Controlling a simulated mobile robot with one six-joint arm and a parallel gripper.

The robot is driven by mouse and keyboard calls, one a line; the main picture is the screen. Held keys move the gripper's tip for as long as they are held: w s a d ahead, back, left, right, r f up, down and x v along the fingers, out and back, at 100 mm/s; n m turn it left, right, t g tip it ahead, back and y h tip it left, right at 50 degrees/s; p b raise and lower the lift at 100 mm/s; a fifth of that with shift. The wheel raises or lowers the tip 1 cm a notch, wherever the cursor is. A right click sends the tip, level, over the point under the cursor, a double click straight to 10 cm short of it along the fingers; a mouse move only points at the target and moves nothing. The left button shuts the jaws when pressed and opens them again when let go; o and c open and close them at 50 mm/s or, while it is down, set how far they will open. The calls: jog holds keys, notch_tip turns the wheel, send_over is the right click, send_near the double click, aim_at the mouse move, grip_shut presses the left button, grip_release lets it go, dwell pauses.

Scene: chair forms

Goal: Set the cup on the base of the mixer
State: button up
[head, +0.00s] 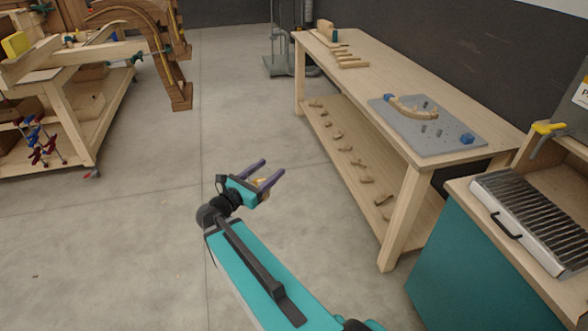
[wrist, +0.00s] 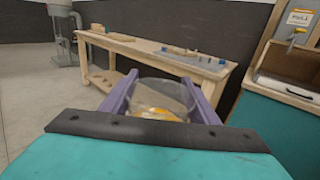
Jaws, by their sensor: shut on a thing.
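My gripper (head: 271,174) is out over the open floor, its two purple fingers closed around a see-through cup (wrist: 158,92). In the wrist view the cup sits between the fingers, with something orange-yellow low in it or behind its wall; I cannot tell which. In the head view only a small yellowish part shows between the fingers. A grey upright machine with a flat base plate (head: 290,66) stands on the floor at the back, well away from my gripper. It may be the mixer, and it also shows at the upper left of the wrist view (wrist: 64,42).
A long wooden workbench (head: 365,70) with a lower shelf of small wooden pieces stands to the right. A grey board (head: 452,138) lies on it. A teal cabinet (head: 470,255) is at the right front. A wooden bench (head: 75,130) is at left. The floor between is clear.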

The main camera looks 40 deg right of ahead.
jog(key=w+a+f+n+t+y+b, duration=0.1)
jog(key=w+a+n+t, duration=0.1)
jog(key=a, duration=0.8)
jog(key=w+a+n+t+y+b, duration=0.1)
jog(key=w+a+t, duration=0.2)
jog(key=a, duration=0.7)
jog(key=w+a+f+n+t+y+b, duration=0.1)
jog(key=w+a+n+t+b, duration=0.1)
jog(key=a, duration=0.9)
jog(key=shift+w+f+n+t+y, duration=0.2)
jog(key=shift+f+n+t+y, duration=0.1)
jog(key=shift+t, duration=0.1)
jog(key=shift+s, duration=0.1)
